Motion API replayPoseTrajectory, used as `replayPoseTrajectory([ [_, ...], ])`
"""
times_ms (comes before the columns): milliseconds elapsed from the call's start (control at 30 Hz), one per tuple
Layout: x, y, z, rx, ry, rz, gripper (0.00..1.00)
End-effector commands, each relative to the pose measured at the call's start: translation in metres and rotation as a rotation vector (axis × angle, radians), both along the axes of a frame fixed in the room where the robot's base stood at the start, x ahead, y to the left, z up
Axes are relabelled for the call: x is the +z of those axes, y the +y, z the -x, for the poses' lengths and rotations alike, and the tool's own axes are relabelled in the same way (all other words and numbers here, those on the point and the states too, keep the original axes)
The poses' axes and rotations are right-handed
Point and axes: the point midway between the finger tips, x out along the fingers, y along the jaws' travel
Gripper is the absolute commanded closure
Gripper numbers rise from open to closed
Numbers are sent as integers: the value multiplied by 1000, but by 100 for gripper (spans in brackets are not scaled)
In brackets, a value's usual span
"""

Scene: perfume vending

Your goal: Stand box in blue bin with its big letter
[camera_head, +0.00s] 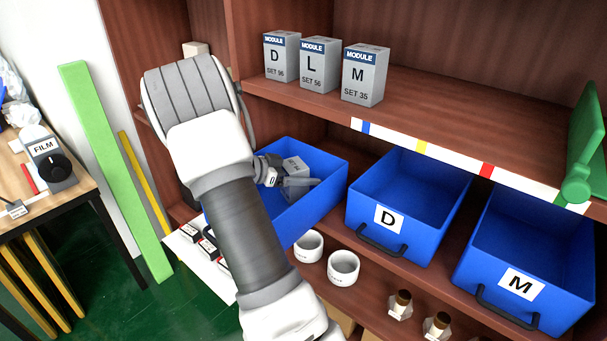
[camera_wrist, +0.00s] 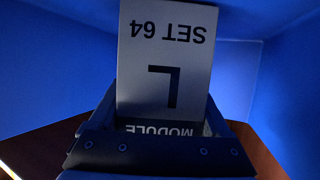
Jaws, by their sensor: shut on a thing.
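My gripper (camera_head: 297,184) is inside the leftmost blue bin (camera_head: 330,188) and is shut on a grey box (camera_head: 296,164). In the wrist view the held box (camera_wrist: 168,65) reads "MODULE", a big "L" and "SET 64", upside down in that picture. My gripper (camera_wrist: 165,140) shows at the bottom of that view, with blue bin walls around the box. Whether the box touches the bin floor cannot be told. The front of this bin is hidden by my arm. The middle bin (camera_head: 368,205) carries "D" and the right bin (camera_head: 490,275) carries "M". Both look empty.
Three grey module boxes, D (camera_head: 281,57), L (camera_head: 318,65) and M (camera_head: 365,74), stand on the shelf above (camera_head: 430,95). White cups (camera_head: 343,267) and small bottles (camera_head: 400,304) stand below the bins. A green bar (camera_head: 115,170) leans at the left.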

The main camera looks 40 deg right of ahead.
Motion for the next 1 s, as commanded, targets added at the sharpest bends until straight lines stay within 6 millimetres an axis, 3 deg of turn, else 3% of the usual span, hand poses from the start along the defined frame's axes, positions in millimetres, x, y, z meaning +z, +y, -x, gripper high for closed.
replayPoseTrajectory([
  [200, -4, 0, 0, 1, -1, 1, 89],
  [233, -3, 0, 0, 1, 0, 0, 15],
  [300, -2, 0, 0, 1, 0, 0, 3],
  [700, 4, 0, 0, -1, 1, 0, 0],
  [1000, 22, 49, -16, 4, -1, 0, 0],
])
